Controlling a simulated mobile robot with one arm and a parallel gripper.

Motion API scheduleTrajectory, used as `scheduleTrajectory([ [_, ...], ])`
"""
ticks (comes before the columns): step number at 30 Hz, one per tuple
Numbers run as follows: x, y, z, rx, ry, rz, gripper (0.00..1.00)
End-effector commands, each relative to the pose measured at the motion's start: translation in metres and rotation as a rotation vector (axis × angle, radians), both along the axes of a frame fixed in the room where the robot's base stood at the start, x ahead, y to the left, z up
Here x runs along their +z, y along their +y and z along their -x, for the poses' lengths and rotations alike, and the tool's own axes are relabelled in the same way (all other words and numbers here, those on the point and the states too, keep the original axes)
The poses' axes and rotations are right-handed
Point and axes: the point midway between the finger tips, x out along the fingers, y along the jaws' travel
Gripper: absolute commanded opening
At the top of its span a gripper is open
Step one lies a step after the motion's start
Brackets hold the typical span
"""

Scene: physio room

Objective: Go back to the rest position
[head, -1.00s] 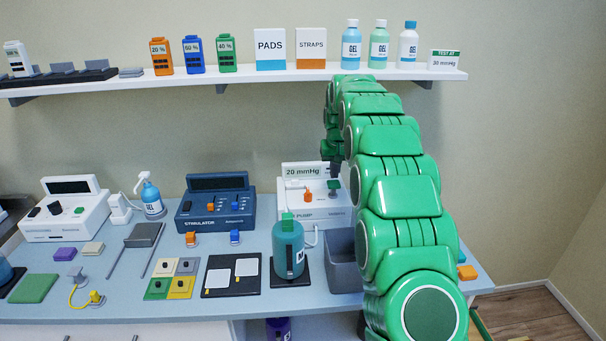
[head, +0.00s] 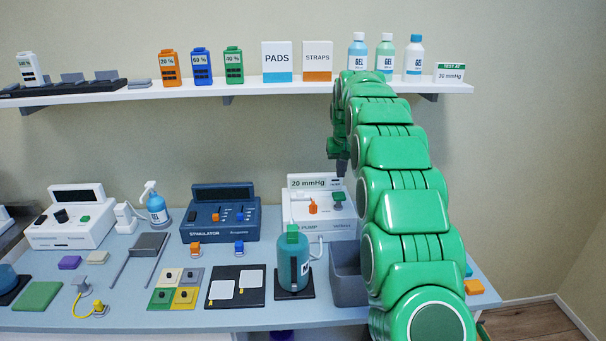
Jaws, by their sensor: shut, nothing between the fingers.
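My green arm rises from the lower right and reaches toward the back wall. My gripper (head: 341,166) is a small dark part at its far end, pointing down above the right end of the white pump (head: 318,231). It is shut and holds nothing. It appears apart from the pump, with a little room below it. The pump carries a "20 mmHg" sign, an orange lever and a green knob (head: 338,198). My arm hides part of the area to the right of the pump.
A grey bin (head: 347,287) stands beside my arm, and a teal cylinder (head: 293,262) stands left of it. The blue stimulator (head: 221,219) is further left. A white shelf (head: 300,88) with bottles and boxes runs behind my arm. The floor at right is clear.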

Motion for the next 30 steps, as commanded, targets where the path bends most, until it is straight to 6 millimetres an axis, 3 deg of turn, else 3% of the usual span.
scheduleTrajectory([
  [5, 0.012, 0.003, 0.019, 0.001, 0.010, -0.001, 0.00],
  [11, 0.028, 0.007, 0.059, 0.003, 0.037, -0.003, 0.00],
  [30, 0.055, 0.021, 0.205, 0.004, 0.131, -0.006, 0.00],
])
